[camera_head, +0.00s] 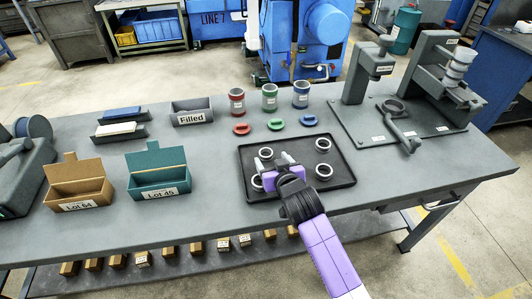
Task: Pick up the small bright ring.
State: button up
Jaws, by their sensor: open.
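Several pale metal rings lie in a dark tray (343,182) on the bench. One ring (266,152) is at the back left, another ring (323,144) at the back right, and a third ring (324,170) at the front right. One more ring (257,183) at the front left is partly hidden by my gripper. I cannot tell by size or shine which is the small bright one. My gripper (272,160) is open over the tray's left half, its fingertips between the two left rings in the picture. Its height above the tray is unclear.
A grey fixture (365,125) with a post and handle stands right of the tray. Red, green and blue cups (269,97) with matching flat pieces stand behind it. A teal box (160,180) and a brown box (78,190) stand left. Bench between teal box and tray is clear.

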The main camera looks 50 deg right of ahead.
aim_at(264, 150)
jog(key=shift+p+x, duration=0.4)
jog(key=shift+x, duration=2.15)
jog(key=shift+a, duration=0.1)
grip_shut()
notch_tip(264, 150, up, 20)
